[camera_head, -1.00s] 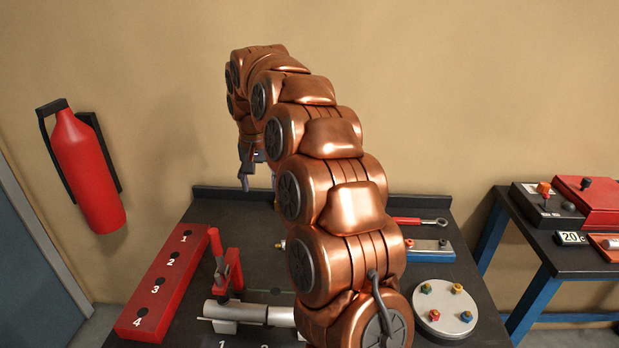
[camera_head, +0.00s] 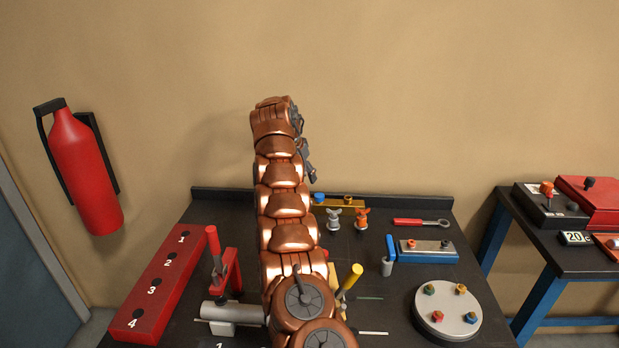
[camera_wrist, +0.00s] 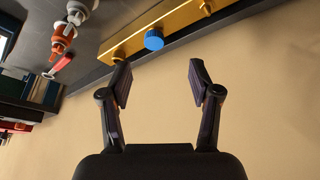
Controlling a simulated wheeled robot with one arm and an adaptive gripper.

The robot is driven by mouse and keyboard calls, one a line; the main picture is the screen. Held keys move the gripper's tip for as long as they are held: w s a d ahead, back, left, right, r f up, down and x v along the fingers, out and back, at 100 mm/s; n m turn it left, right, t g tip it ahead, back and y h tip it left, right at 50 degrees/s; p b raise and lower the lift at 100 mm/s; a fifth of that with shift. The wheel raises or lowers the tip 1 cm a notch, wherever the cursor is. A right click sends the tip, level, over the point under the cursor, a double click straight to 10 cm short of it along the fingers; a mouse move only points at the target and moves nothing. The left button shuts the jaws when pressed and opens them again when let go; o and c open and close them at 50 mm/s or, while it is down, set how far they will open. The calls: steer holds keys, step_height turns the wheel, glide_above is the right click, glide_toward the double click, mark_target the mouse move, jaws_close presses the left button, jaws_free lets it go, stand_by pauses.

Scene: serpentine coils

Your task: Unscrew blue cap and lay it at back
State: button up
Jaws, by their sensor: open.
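The blue cap (camera_wrist: 154,40) sits on a gold-yellow bar (camera_wrist: 185,20) in the wrist view, just beyond and between my fingertips. In the head view the blue cap (camera_head: 319,197) is at the left end of the bar (camera_head: 345,208), partly behind my arm. My gripper (camera_wrist: 160,78) is open and empty, with its two fingers apart and not touching the cap. In the head view my gripper (camera_head: 310,175) shows only partly, at the right side of the arm's end, above the back of the table.
A grey fitting (camera_head: 334,220) and an orange fitting (camera_head: 361,218) stand just in front of the bar. A red-handled wrench (camera_head: 418,222) lies to the right. A low ledge (camera_head: 410,200) runs along the table's back, near the wall. My arm hides the table's middle.

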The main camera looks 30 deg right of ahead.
mark_target(319, 195)
steer(key=shift+m+h, duration=0.3)
steer(key=shift+m, duration=0.2)
steer(key=x, duration=0.4)
steer(key=d+x, duration=0.1)
steer(key=x, duration=0.6)
steer(key=shift+s+d, duration=0.15)
steer(key=shift+d, duration=0.2)
steer(key=shift+b, duration=0.4)
jaws_close()
